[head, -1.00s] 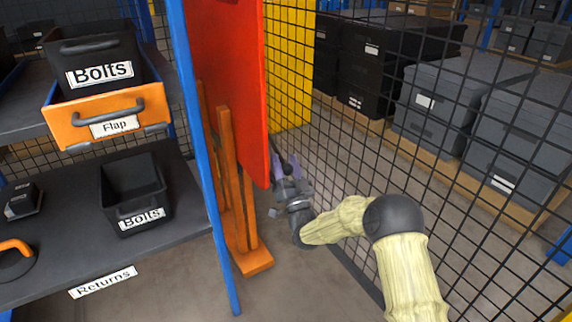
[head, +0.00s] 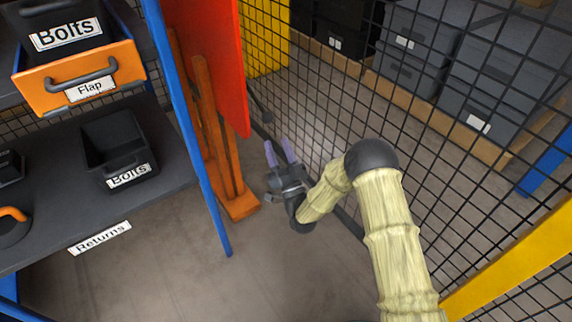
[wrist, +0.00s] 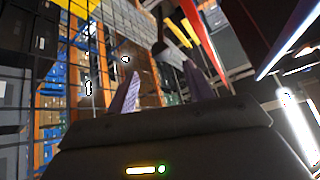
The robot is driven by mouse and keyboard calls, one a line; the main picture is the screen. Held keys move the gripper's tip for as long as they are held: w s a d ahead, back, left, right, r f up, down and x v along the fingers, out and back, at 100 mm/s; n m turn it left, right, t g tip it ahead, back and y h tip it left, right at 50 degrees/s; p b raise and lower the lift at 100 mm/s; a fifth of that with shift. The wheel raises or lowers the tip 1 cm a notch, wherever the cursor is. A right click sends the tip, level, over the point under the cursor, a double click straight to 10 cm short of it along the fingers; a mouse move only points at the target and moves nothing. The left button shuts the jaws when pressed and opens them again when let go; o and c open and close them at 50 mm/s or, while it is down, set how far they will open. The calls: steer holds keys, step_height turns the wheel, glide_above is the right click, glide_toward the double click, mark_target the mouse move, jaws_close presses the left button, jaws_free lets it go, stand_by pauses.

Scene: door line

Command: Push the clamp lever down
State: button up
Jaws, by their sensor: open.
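A thin dark rod with a rounded end (head: 266,116) sticks out beside the lower right edge of the red panel (head: 212,60) in the head view. It may be the clamp lever, but its mount is hidden behind the panel. My gripper (head: 279,146) is open and empty, its two purple fingers pointing up in the picture, just below the rod's end. I cannot tell the gap in depth. In the wrist view the spread fingers (wrist: 160,72) have nothing between them. A dark and grey bar-like part (wrist: 172,52) shows beyond them, and I cannot tell what it is.
Orange posts (head: 213,130) and a blue shelf upright (head: 186,120) stand left of my gripper. A black mesh fence (head: 330,80) runs close on the right. The shelf (head: 60,215) holds black bins. Bare floor (head: 160,270) lies in front.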

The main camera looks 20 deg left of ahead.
steer(key=v, duration=0.6)
steer(key=shift+d, duration=0.1)
stand_by(0.5)
